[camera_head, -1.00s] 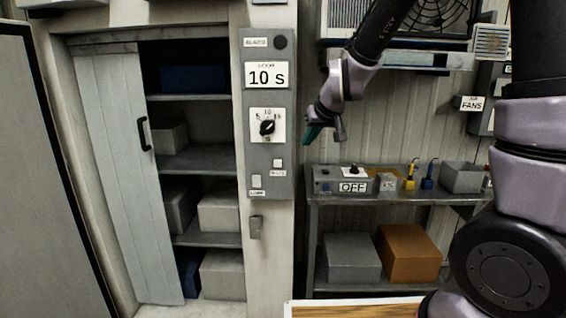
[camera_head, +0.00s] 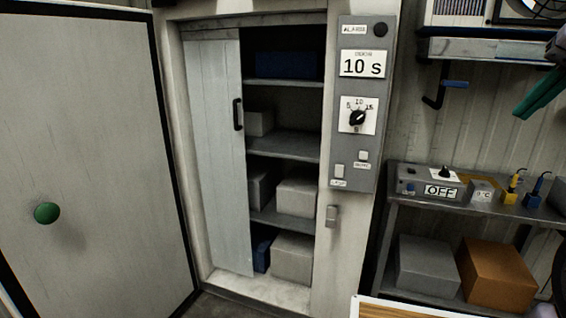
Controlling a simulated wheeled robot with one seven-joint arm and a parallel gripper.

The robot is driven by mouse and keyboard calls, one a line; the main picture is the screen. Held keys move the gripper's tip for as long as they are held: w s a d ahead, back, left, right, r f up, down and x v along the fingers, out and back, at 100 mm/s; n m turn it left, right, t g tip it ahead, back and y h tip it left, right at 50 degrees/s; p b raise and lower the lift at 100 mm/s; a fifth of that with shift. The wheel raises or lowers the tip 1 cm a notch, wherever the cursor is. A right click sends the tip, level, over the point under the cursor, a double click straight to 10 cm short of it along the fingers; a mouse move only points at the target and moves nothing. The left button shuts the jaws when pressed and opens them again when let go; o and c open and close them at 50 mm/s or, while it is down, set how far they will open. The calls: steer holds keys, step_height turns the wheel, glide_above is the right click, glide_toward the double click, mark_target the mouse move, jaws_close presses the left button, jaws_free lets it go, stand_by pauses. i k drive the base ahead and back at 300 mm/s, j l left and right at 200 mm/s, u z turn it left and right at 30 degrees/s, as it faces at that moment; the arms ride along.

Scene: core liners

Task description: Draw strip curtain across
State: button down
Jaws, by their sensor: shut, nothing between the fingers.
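The strip curtain (camera_head: 213,160) is a pale panel of vertical strips. It hangs over the left part of the cold-store doorway, with a black handle (camera_head: 238,114) on its right edge. The right part of the doorway is uncovered and shows shelves (camera_head: 290,144) with grey and blue boxes. My gripper (camera_head: 532,98), with teal fingers, is at the far right edge of the view, high above the bench and well apart from the curtain. It is shut and empty; most of it is cut off by the frame.
The big door (camera_head: 100,170) stands open at the left, with a green knob (camera_head: 47,213). A control panel (camera_head: 357,105) reading "10 S" is right of the doorway, above a latch (camera_head: 331,215). A metal bench (camera_head: 420,212) stands at the right. A board edge (camera_head: 375,308) shows at the bottom.

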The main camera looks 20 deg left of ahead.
mark_target(213, 65)
steer(key=u, duration=1.3)
steer(key=i+j+z, duration=0.2)
steer(key=i+j, duration=0.35)
steer(key=i, duration=0.15)
